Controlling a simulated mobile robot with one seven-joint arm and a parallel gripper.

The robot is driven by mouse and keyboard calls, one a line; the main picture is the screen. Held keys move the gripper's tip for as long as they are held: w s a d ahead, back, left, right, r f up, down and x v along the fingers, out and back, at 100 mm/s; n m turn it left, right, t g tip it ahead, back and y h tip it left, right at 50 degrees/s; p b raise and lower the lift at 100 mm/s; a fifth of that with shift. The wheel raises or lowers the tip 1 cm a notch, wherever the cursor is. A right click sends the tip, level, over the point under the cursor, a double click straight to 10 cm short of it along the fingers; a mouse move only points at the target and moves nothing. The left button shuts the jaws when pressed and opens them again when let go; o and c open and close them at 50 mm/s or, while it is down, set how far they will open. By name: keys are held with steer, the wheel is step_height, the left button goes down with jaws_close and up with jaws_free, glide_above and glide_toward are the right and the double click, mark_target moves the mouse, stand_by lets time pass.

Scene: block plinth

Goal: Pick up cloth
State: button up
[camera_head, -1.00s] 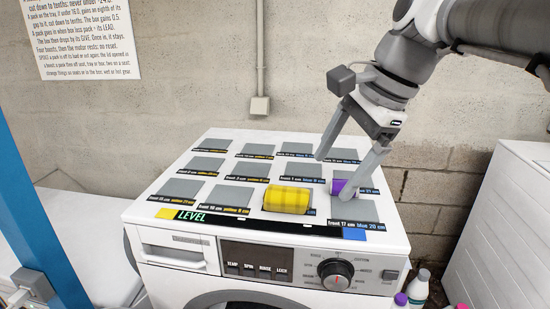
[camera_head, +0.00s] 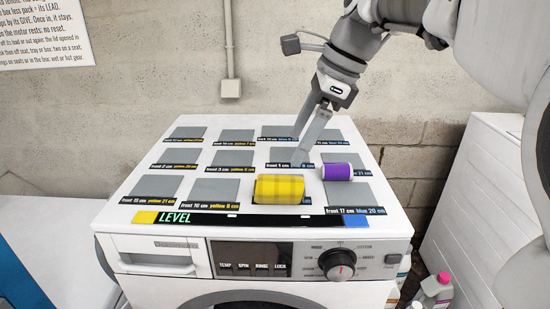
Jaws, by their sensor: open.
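A yellow checked rolled cloth (camera_head: 279,189) lies on a front-row pad on top of the white washing machine (camera_head: 118,214). A smaller purple roll (camera_head: 336,172) lies behind it to the right, on or beside another pad. My gripper (camera_head: 299,148) points down above the machine top, behind the yellow cloth and to the left of the purple roll. Its two fingers are apart with nothing seen between them, and they appear clear of both rolls. The task's cloth looks to be the yellow roll.
Grey pads (camera_head: 228,158) with printed labels stand in rows across the machine top. A black LEVEL strip (camera_head: 260,220) with yellow and blue ends runs along the front. Bottles (camera_head: 437,288) stand to the machine's right, beside a white appliance (camera_head: 470,205).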

mark_target(281, 178)
steer(key=x, duration=1.1)
steer(key=shift+s+d+f, duration=0.2)
steer(key=shift+d+f, duration=0.05)
steer(key=shift+d, duration=0.05)
steer(key=c, duration=1.4)
steer(key=shift+r, duration=0.2)
steer(key=shift+c, duration=0.2)
steer(key=shift+r, duration=0.3)
steer(key=v, duration=0.4)
steer(key=shift+w+a, duration=0.2)
steer(key=shift+w, duration=0.05)
steer(key=d+r, duration=0.6)
steer(key=d, duration=0.4)
steer(key=shift+s+d+r, duration=0.2)
steer(key=shift+s+d, duration=0.1)
